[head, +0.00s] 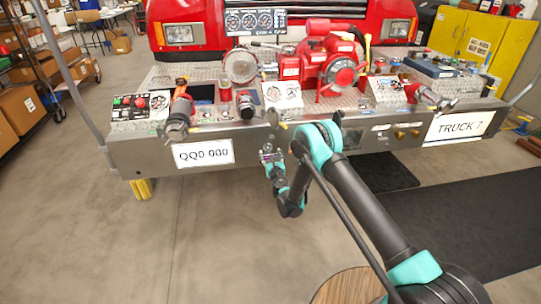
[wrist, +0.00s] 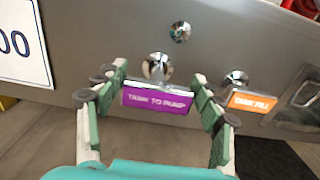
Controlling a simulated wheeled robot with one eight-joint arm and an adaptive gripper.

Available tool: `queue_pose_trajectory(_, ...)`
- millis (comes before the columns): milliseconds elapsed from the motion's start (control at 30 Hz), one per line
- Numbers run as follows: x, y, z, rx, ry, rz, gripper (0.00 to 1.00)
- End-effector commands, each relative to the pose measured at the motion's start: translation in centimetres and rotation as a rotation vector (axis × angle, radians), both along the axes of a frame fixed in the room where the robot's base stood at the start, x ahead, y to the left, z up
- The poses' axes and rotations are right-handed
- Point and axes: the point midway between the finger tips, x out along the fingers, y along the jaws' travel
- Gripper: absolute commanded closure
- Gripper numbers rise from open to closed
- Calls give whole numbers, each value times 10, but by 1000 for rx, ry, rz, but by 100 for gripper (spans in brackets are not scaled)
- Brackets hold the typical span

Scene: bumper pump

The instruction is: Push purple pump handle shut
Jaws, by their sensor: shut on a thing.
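The purple pump handle (wrist: 157,99), labelled TANK TO PUMP, sits in front of a round chrome fitting on the steel bumper face. My gripper (wrist: 160,88) is shut on it, with one green-padded finger at each side edge of the handle. In the head view my gripper (head: 273,170) is at the front face of the bumper, right of the QQ0 000 plate. The handle is small there and partly hidden by my gripper. I cannot tell from these views how far the handle stands out.
An orange TANK FILL handle (wrist: 252,102) is close to the right of my right finger. A round chrome fitting (wrist: 180,31) is above. The bumper (head: 370,135) carries a red pump (head: 325,60), gauges and nozzles. The floor (head: 210,235) left of my arm is clear.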

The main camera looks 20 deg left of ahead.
Motion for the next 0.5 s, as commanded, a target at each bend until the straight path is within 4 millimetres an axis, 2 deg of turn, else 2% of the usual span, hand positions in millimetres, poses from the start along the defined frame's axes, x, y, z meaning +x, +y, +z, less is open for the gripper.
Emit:
queue_pose_trajectory(300,30,19,0,0,0,1,84)
queue_pose_trajectory(500,32,20,0,0,0,1,84)
